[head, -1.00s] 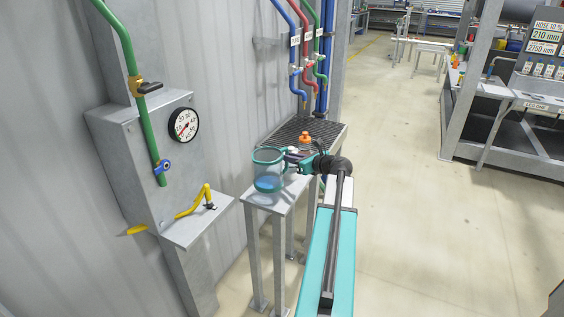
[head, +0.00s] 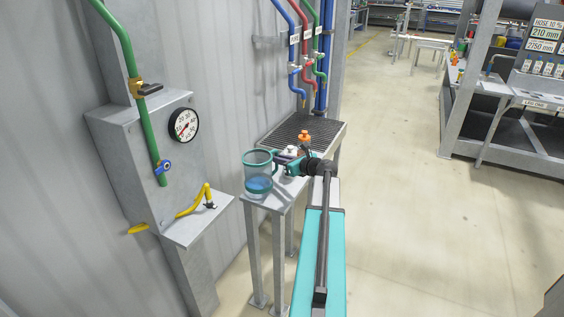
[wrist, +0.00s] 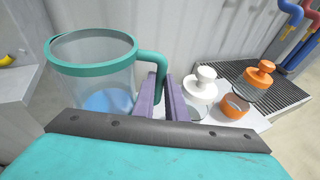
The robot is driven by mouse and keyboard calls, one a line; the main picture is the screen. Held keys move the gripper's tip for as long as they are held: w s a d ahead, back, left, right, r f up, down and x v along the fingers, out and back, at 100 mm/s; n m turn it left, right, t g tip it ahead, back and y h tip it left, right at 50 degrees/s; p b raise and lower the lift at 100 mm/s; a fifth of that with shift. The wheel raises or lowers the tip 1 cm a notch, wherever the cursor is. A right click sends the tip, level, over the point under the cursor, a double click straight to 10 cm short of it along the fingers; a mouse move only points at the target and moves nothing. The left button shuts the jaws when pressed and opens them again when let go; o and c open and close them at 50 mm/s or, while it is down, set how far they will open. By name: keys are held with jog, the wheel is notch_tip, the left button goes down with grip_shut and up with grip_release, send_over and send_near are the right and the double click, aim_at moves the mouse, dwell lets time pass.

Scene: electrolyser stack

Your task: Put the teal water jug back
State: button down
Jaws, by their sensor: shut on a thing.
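The teal water jug (head: 258,172) is clear with a teal rim and handle and blue water in the bottom. It is upright at the near left end of a narrow grey stand (head: 284,190); I cannot tell if its base touches the top. In the wrist view the jug (wrist: 95,85) fills the upper left. My gripper (head: 284,160) is to the right of the jug, at its handle. In the wrist view my gripper's purple fingers (wrist: 164,92) are shut on the handle, whose lower part they hide.
An orange knobbed piece (wrist: 259,76) sits on the dark grating (head: 300,127) behind. A wall panel shelf (head: 198,226) with a yellow hose is at left. Open floor lies right.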

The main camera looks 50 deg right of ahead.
jog(key=shift+f, duration=0.9)
jog(key=c, duration=2.1)
grip_release()
jog(key=shift+r, duration=0.2)
jog(key=b+v, duration=0.2)
jog(key=v, duration=1)
jog(key=shift+a, duration=0.1)
jog(key=shift+s, duration=0.15)
